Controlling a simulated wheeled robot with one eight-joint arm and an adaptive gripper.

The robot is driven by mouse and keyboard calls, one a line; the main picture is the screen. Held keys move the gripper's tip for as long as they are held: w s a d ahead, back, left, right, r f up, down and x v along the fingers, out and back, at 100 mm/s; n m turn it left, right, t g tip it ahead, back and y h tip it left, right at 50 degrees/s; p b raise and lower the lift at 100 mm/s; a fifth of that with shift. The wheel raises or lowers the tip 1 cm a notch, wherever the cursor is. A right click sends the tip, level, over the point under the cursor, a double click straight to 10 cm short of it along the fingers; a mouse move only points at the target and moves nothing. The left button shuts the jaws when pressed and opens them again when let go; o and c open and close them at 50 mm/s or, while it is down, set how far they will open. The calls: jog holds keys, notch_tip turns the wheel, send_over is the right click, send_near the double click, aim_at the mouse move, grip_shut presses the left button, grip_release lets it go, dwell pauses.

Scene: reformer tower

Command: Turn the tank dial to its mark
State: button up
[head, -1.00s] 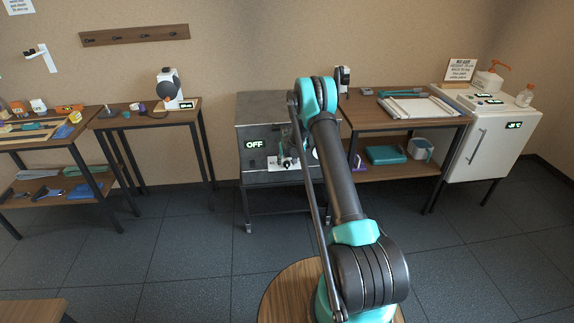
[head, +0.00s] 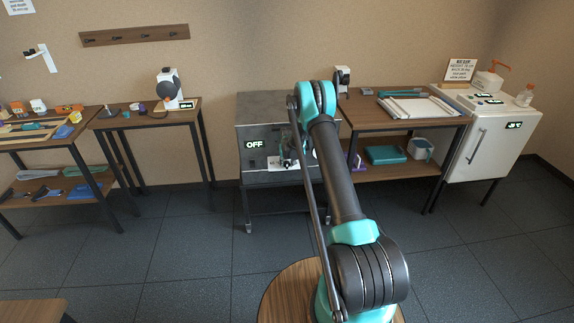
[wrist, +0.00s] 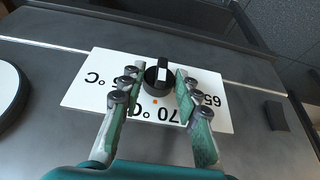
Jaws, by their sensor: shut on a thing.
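The tank (head: 262,190) is a dark grey metal cabinet in the middle of the head view, with a lit OFF display (head: 254,144). In the wrist view, the tank dial (wrist: 159,75) is a round black knob with a white pointer line, on a white scale plate (wrist: 82,88). The plate reads 65, 70 and 75 °C, upside down here. A small orange mark (wrist: 155,101) lies at the dial's edge beside the 70. The pointer line runs nearly upright in the picture. My gripper (wrist: 158,78) is shut on the dial, one green finger on each side. In the head view my arm partly hides it.
A white round edge (wrist: 10,95) and a small dark block (wrist: 275,115) flank the plate on the tank front. Wooden tables stand left and right of the tank, with a white fridge (head: 490,140) at far right. The floor before the tank is clear.

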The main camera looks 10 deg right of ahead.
jog(key=shift+a, duration=0.1)
jog(key=h, duration=0.2)
jog(key=a+n+h, duration=0.1)
jog(key=h, duration=0.1)
jog(key=shift+f, duration=0.1)
jog(key=h, duration=0.4)
jog(key=shift+a+f+n+t, duration=0.2)
jog(key=shift+n+t, duration=0.1)
jog(key=shift+n, duration=0.1)
jog(key=shift+f+n+h, duration=0.1)
jog(key=shift+n+h, duration=0.2)
jog(key=shift+h, duration=1)
jog(key=o, duration=1.2)
jog(key=shift+c, duration=0.2)
jog(key=v, duration=1.2)
jog(key=shift+s+f, duration=0.15)
jog(key=shift+f, duration=0.1)
